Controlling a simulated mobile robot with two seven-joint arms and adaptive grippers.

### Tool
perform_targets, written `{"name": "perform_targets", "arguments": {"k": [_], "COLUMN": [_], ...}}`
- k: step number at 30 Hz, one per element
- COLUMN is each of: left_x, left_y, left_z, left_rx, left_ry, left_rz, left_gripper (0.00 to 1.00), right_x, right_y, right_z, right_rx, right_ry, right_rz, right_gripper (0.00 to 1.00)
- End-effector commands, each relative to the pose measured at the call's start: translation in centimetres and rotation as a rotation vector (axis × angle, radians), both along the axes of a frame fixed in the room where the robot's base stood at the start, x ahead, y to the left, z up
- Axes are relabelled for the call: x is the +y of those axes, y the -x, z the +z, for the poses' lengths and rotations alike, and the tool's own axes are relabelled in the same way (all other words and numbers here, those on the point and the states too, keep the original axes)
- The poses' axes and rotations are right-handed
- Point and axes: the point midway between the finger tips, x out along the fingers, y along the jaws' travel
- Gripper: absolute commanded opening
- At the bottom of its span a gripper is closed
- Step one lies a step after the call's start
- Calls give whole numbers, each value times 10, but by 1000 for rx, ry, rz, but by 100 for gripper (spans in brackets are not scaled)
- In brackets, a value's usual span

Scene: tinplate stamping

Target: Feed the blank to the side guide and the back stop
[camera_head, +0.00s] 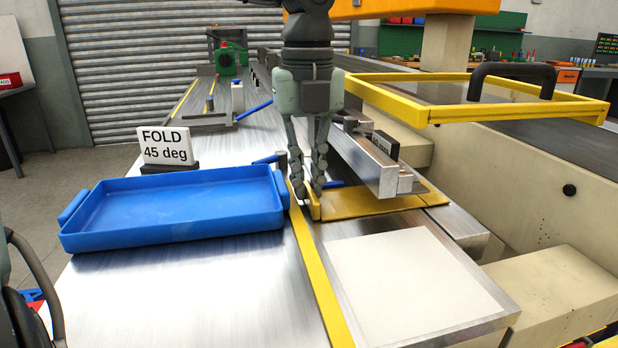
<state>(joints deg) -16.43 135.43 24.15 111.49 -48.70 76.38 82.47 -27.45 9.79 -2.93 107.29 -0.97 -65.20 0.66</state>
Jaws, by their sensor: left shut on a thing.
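My left gripper (311,190) reaches down from the top centre, its fingers closed at the left edge of a flat yellow sheet (375,204), which looks like the blank. The fingertips meet a small raised yellow edge there. The sheet lies on the metal bed, its far part hidden under and behind a steel bar (362,158). A long yellow strip (318,278), perhaps the side guide, runs along the bed just left of the sheet. I cannot tell the back stop for certain, nor whether the sheet touches it. My right gripper is not in view.
A blue tray (180,236) stands empty left of the strip, with a "FOLD 45 deg" sign (167,146) behind it. A pale square plate (412,285) lies in front of the sheet. A yellow-framed guard (512,116) with a dark handle overhangs at right.

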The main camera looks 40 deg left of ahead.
Motion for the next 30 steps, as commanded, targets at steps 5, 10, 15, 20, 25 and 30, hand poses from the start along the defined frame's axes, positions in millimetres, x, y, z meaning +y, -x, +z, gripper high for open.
{"name": "perform_targets", "arguments": {"k": [5, 10, 15, 20, 25, 30], "left_x": [3, 5, 5, 5, 5, 5], "left_y": [2, 4, 4, 4, 4, 4], "left_z": [0, 0, 0, 0, -1, 0], "left_rx": [-3, -1, -1, -1, -2, -1], "left_ry": [-2, -2, -2, -2, -2, -1], "left_rz": [1, 2, 2, 1, 2, 1], "left_gripper": [0, 0, 0, 0, 0, 0], "right_x": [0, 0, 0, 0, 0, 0], "right_y": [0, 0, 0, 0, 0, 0], "right_z": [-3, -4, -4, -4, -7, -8], "right_rx": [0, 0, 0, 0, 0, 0], "right_ry": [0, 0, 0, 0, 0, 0], "right_rz": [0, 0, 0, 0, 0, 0], "right_gripper": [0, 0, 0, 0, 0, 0]}}
